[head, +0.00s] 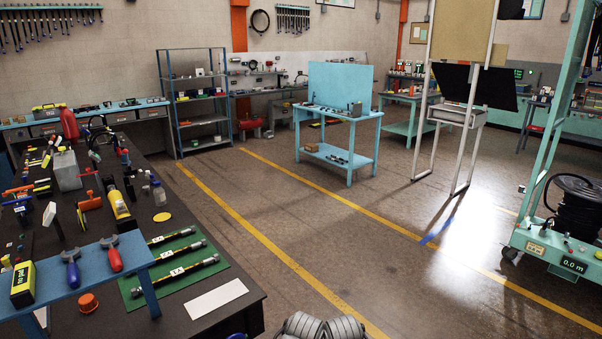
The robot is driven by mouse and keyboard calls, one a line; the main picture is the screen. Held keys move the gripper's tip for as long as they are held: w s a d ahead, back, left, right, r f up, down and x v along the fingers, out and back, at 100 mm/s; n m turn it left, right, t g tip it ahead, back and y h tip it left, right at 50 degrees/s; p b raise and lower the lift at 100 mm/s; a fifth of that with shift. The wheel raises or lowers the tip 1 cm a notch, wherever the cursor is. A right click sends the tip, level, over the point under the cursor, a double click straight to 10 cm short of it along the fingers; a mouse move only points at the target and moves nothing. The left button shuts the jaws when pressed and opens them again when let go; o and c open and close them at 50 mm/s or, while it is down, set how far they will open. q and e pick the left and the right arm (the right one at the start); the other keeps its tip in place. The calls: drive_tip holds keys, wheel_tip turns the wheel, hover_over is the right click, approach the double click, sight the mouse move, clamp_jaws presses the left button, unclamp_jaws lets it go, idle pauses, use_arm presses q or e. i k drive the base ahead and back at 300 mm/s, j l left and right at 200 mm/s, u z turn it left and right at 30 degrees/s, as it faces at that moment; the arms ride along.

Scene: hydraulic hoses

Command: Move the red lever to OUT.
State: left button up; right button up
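A turquoise wheeled frame (553,250) stands at the right edge of the head view. It carries a coil of black hose (577,205) and a display (574,264) reading "0.0 m". No OUT marking is readable.
A turquoise table (335,115) and a tall light frame (420,150) stand further back. The floor between the bench and the wheeled frame is clear, with yellow lines.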

sight(125, 150)
drive_tip(key=i+l+z, duration=0.2)
drive_tip(key=z, duration=0.2)
drive_tip(key=i+l+z, duration=0.1)
drive_tip(key=i+z, duration=0.7)
drive_tip(key=i+l+u, duration=0.15)
drive_tip(key=i, duration=0.55)
drive_tip(key=i+j+u, duration=0.15)
drive_tip(key=i+u, duration=0.9)
drive_tip(key=u, duration=0.15)
drive_tip(key=i+l+u, duration=0.15)
drive_tip(key=i+u, duration=0.25)
drive_tip(key=i+j+u, duration=0.15)
drive_tip(key=i+u, duration=1.05)
drive_tip(key=i+l+u, duration=0.25)
drive_tip(key=i+u, duration=0.15)
drive_tip(key=i+l+u, duration=0.2)
drive_tip(key=i+u, duration=0.15)
drive_tip(key=i+l+u, duration=0.1)
drive_tip(key=i+l, duration=1.25)
drive_tip(key=i+l+u, duration=0.15)
drive_tip(key=i+l, duration=0.5)
drive_tip(key=l, duration=0.2)
